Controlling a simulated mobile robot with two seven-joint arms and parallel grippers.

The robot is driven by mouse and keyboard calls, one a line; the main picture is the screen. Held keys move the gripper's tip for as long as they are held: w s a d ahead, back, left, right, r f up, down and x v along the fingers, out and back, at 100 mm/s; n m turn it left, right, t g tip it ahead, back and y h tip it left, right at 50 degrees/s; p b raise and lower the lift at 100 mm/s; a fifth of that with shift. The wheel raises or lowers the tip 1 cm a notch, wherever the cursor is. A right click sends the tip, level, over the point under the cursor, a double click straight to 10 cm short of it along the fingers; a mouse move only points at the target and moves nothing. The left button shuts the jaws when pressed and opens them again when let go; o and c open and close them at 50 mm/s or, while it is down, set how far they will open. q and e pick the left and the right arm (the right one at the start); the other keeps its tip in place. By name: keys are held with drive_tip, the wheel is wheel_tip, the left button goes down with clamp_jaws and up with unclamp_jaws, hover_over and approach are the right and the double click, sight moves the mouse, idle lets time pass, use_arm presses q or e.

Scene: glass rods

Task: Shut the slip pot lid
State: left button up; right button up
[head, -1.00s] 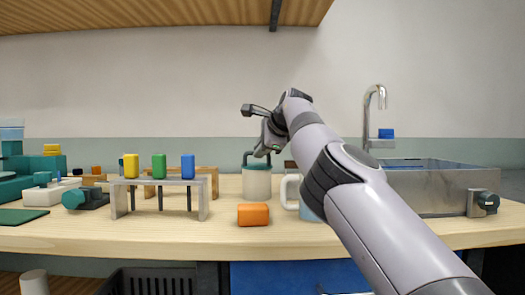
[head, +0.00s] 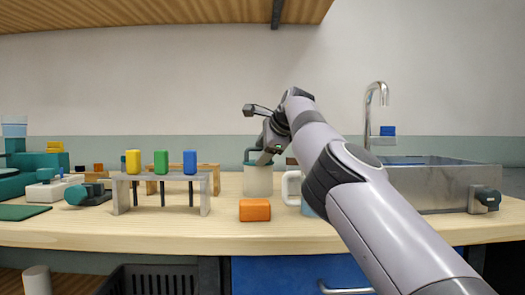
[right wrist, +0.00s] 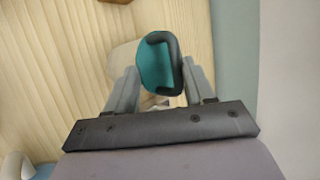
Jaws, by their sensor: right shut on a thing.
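The slip pot (head: 258,182) is a cream cylinder standing on the wooden counter near the middle of the head view. In the right wrist view its cream body (right wrist: 122,62) shows partly behind the teal lid (right wrist: 155,66), which has a dark bracket-like handle (right wrist: 174,58). My right gripper (head: 262,160) is at the pot's top, pointing down. In the wrist view its fingers (right wrist: 160,84) are on both sides of the lid, shut on it. The gripper hides much of the lid in the head view, so I cannot tell whether it is seated. My left gripper is out of view.
A mug (head: 293,188) stands just right of the pot, partly behind my arm. An orange block (head: 254,210) lies in front. A grey rack (head: 160,183) with yellow, green and blue blocks stands left. A metal sink (head: 435,190) is at right.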

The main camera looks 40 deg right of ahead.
use_arm(q)
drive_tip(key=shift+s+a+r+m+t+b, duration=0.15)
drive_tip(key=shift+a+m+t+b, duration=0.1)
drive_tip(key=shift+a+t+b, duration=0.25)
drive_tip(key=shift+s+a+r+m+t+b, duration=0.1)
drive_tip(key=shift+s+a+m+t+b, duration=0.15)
drive_tip(key=shift+b, duration=0.4)
use_arm(e)
drive_tip(key=v, duration=0.7)
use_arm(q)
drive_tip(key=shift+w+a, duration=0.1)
